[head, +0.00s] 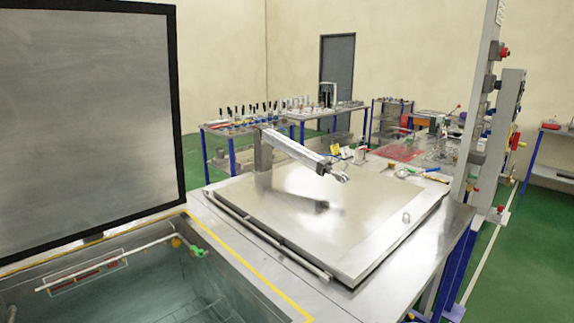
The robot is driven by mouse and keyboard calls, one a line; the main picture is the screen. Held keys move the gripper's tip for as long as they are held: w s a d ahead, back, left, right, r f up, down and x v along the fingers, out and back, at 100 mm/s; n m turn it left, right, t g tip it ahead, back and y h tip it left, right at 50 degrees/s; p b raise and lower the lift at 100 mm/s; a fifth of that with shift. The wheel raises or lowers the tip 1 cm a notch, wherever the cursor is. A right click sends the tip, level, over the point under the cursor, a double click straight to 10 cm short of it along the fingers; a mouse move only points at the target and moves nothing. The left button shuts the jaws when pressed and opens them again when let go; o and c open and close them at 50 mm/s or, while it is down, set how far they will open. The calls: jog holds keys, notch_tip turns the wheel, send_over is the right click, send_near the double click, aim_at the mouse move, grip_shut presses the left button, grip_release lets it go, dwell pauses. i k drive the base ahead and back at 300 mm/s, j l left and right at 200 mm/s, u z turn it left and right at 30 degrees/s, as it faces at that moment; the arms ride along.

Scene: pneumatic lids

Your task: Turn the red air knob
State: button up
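A red knob (505,52) sits on a grey fitting high on the upright post at the right. A second red part (515,141), longer in shape, shows lower on the shorter post. Both are small, and I cannot tell which is the air knob or how either is turned. I cannot make out my gripper anywhere in the head view. Nothing is seen touching either red part.
A dark-framed lid (85,120) stands open above a tank (120,290) at the left. A steel lid (370,240) lies flat in the middle, with a silver jointed arm (295,150) above it. Cluttered benches (215,128) stand behind. Green floor (520,250) is clear at right.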

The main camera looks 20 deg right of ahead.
aim_at(503, 53)
jog(key=z, duration=1.85)
jog(key=i+l, duration=0.15)
jog(key=l, duration=0.2)
jog(key=i+l, duration=0.2)
jog(key=l, duration=0.2)
jog(key=i+l+u, duration=0.1)
jog(key=l, duration=0.25)
jog(key=i+l, duration=0.15)
jog(key=i, duration=0.3)
jog(key=i+l, duration=0.2)
jog(key=i, duration=0.2)
jog(key=i+l, duration=0.15)
jog(key=i, duration=0.3)
jog(key=i+l, duration=0.2)
jog(key=i, duration=0.2)
jog(key=i+l+u, duration=0.1)
jog(key=i, duration=0.35)
jog(key=l, duration=0.1)
